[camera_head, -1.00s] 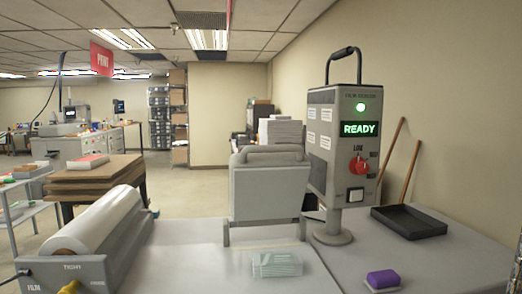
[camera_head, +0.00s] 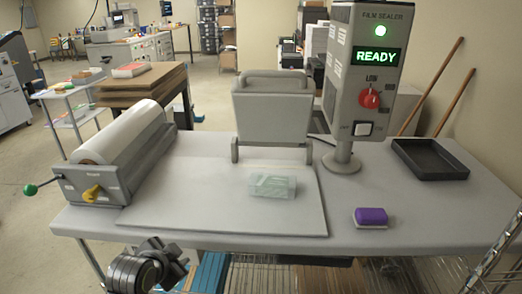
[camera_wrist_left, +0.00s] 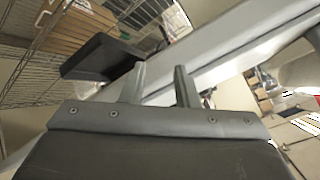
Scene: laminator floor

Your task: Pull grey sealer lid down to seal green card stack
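The grey sealer lid (camera_head: 272,112) stands raised at the back of the flat sealer bed (camera_head: 190,195), with a handle bar along its top edge. The green card stack (camera_head: 272,185) lies on the bed in front of the lid, wrapped in clear film. Part of my left arm shows at the bottom of the head view, below the table's front edge, with the gripper (camera_head: 172,272) small and dark. In the left wrist view my left gripper's two fingers (camera_wrist_left: 160,88) stand apart with nothing between them. My right gripper is not in view.
The film sealer control post (camera_head: 360,85) with a READY display stands right of the lid. A film roll (camera_head: 125,130) on its holder is at the left. A purple block (camera_head: 371,216) and a black tray (camera_head: 430,158) lie at the right.

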